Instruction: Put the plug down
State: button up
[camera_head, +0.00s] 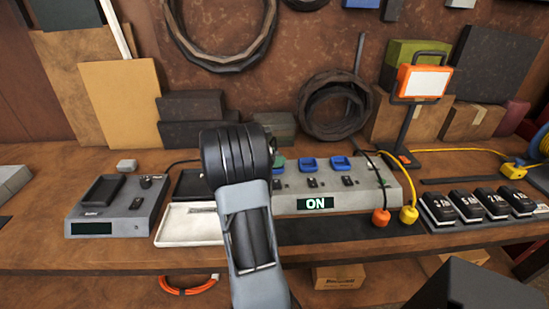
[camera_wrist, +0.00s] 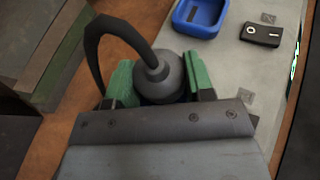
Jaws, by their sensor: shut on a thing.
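A dark grey plug (camera_wrist: 165,78) with a thick black cable (camera_wrist: 98,50) arching up and left from its top shows in the wrist view. My gripper (camera_wrist: 160,88) is shut on it, with green pads on either side. The plug is at the left end of a grey power strip (camera_wrist: 240,65); its lower end is hidden, so I cannot tell whether it sits in a socket. In the head view, my arm hides the plug and most of the gripper. The strip (camera_head: 385,198) there has blue sockets (camera_head: 308,164) and a green "ON" display (camera_head: 314,203).
A grey charger unit (camera_head: 117,205) and a white tray (camera_head: 188,226) lie left of my arm. An orange plug (camera_head: 381,217) and a yellow plug (camera_head: 409,215) hang at the strip's right end. Several black batteries (camera_head: 438,210) and a work lamp (camera_head: 420,85) are further right.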

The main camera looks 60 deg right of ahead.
jog(key=shift+f+b, duration=0.4)
jog(key=shift+f, duration=0.15)
jog(key=shift+a+f, duration=0.1)
